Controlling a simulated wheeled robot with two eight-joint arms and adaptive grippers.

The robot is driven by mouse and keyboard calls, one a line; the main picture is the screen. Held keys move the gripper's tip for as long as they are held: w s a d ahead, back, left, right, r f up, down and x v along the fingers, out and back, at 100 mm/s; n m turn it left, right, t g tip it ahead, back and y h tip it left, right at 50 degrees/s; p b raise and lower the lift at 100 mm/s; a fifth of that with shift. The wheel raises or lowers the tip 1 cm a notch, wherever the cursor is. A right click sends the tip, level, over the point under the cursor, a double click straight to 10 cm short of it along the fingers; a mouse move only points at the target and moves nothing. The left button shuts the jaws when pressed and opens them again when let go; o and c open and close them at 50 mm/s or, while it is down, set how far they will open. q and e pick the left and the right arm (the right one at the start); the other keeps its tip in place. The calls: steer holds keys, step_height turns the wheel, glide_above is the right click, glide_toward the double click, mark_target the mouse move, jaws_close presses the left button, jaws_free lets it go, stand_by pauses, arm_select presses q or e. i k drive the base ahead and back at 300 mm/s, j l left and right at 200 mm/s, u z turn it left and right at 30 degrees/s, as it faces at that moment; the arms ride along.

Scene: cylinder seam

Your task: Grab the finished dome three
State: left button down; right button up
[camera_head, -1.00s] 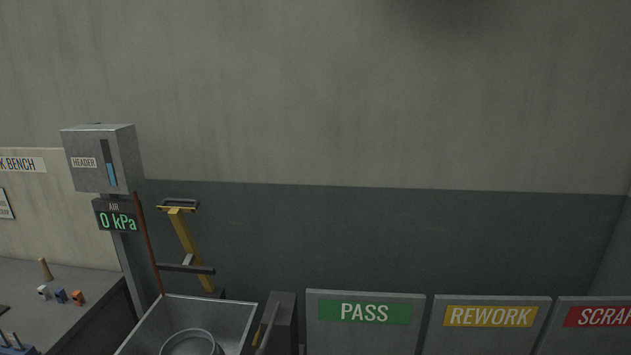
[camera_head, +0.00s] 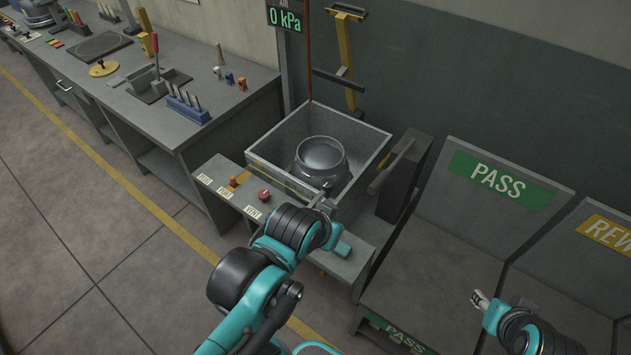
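A grey metal dome (camera_head: 321,160) with a round open rim sits inside a square grey tank (camera_head: 266,158). My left gripper (camera_head: 326,203) is at the tank's front edge, close to the dome's near side. Its fingers are small and dark here, and I cannot tell whether they are open or touch the dome. My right gripper (camera_head: 479,299) is over the PASS bay, well to the right of the tank. Its fingers look close together, but their state is unclear.
A control panel with a red button (camera_head: 263,195) is in front of the tank. The PASS bay (camera_head: 430,285) has a bare floor, with a REWORK board (camera_head: 607,233) beyond it. A workbench (camera_head: 150,110) with tools stands left.

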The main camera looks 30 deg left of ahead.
mark_target(312, 164)
steer(key=k+j+u, duration=0.1)
steer(key=j, duration=0.4)
steer(key=k+j, duration=0.1)
steer(key=j, duration=0.35)
steer(key=i+j+u, duration=0.25)
steer(key=i+j, duration=0.45)
steer(key=i+l, duration=0.1)
steer(key=i, duration=0.25)
steer(key=j+u, duration=0.05)
